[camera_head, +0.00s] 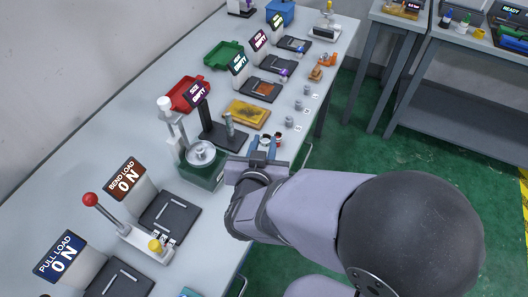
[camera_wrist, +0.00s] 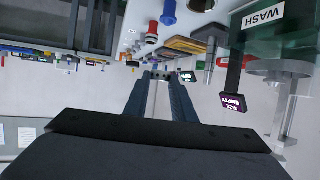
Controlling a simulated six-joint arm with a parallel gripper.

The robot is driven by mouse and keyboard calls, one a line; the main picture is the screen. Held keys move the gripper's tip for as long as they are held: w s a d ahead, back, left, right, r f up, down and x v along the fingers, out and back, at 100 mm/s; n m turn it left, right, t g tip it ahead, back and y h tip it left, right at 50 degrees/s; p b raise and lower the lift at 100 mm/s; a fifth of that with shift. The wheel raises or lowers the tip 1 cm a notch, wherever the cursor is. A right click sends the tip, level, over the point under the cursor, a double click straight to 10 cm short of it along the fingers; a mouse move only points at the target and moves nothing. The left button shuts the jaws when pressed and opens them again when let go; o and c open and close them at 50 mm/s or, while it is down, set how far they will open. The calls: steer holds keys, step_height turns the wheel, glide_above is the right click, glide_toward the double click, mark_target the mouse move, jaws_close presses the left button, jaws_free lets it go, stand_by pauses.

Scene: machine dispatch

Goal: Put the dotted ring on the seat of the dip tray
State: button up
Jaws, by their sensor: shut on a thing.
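My gripper (camera_head: 265,146) is over the bench's right edge, right of the green-based lever stand. Its blue fingers are closed on a small pale ring-like piece (camera_head: 265,140), which also shows small between the fingertips in the wrist view (camera_wrist: 160,75). Its dots are too small to make out. A shallow yellow tray (camera_head: 247,113) lies on the bench beyond the gripper, apart from it; it may be the dip tray, but no label shows which tray that is. A small dark red piece (camera_head: 278,138) stands close beside the fingertips.
The lever stand (camera_head: 202,172) is left of my gripper; its green base reads WASH in the wrist view (camera_wrist: 265,18). A post on a black base (camera_head: 229,126) with a SIZE EMPTY display (camera_head: 198,95) stands behind. Several small grey pieces (camera_head: 290,122) line the bench's right edge.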

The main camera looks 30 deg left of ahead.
steer(key=shift+r, duration=1)
